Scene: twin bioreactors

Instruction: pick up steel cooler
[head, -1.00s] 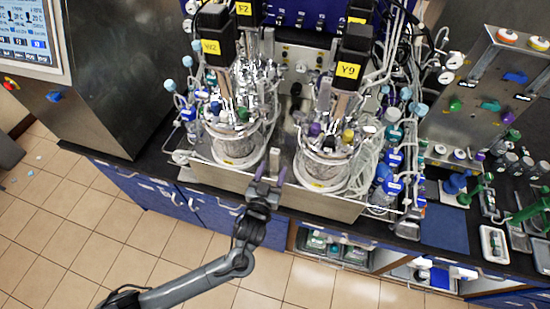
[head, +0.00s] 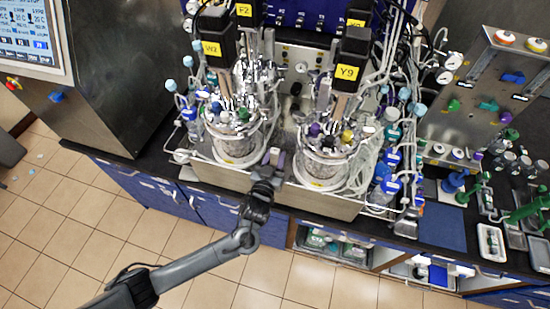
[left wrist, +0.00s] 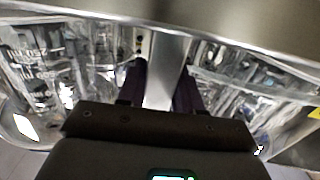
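The steel cooler (head: 275,156) is a small upright grey metal piece at the front between the two glass vessels. In the left wrist view the cooler (left wrist: 166,70) is a pale metal bar between the two dark fingers. My left gripper (head: 272,165) is at the cooler, with one finger on each side of it. My right gripper is not in view.
The left vessel (head: 236,150) and the right vessel (head: 322,170) stand close on both sides of the cooler. Tubing and bottles crowd the right side. The black bench edge and blue drawers (head: 222,215) lie below the arm. The tiled floor in front is clear.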

